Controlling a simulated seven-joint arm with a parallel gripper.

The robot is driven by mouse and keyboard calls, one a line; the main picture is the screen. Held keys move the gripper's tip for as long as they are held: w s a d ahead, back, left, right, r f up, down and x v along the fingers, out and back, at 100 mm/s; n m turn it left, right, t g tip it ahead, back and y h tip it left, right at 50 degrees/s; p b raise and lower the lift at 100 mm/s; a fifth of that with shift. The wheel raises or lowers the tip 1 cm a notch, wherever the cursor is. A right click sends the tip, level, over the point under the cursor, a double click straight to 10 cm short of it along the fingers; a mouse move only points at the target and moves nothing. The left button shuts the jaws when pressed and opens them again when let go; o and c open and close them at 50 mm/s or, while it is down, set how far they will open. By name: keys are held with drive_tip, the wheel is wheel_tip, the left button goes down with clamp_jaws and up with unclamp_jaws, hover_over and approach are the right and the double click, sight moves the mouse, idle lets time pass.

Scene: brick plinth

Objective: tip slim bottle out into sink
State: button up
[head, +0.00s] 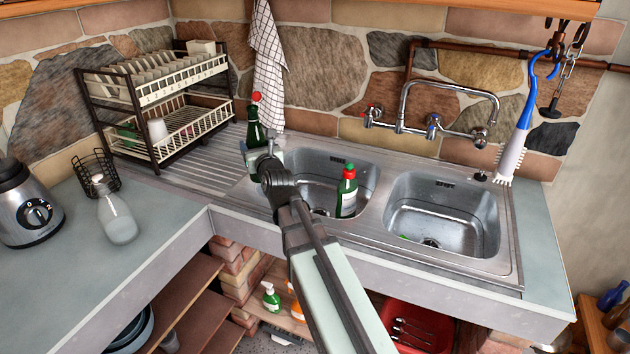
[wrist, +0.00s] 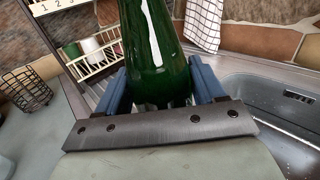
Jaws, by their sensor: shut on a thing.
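A slim dark green bottle (head: 254,133) with a red cap stands upright in my gripper (head: 263,158), at the left rim of the left sink basin (head: 322,168). In the wrist view the green glass of the bottle (wrist: 155,45) fills the space between the two blue fingers of my gripper (wrist: 162,88), which are shut on it.
The dish rack (head: 160,100) is at the left, the tap (head: 432,118) behind the basins. A checked towel (head: 268,65) hangs behind the held bottle. A clear bottle (head: 117,217) stands on the left counter.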

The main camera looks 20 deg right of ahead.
drive_tip(key=shift+s+d+f, duration=0.15)
drive_tip(key=shift+d, duration=0.25)
drive_tip(key=shift+s+d+f, duration=0.1)
drive_tip(key=shift+s+d, duration=0.05)
drive_tip(key=shift+d, duration=0.25)
drive_tip(key=shift+d+f, duration=0.15)
drive_tip(key=shift+f, duration=0.2)
drive_tip(key=s+d+f, duration=0.1)
drive_tip(key=d+f, duration=0.3)
drive_tip(key=f, duration=0.4)
drive_tip(key=shift+s+d+f, duration=0.2)
drive_tip(key=shift+f, duration=0.05)
idle(0.5)
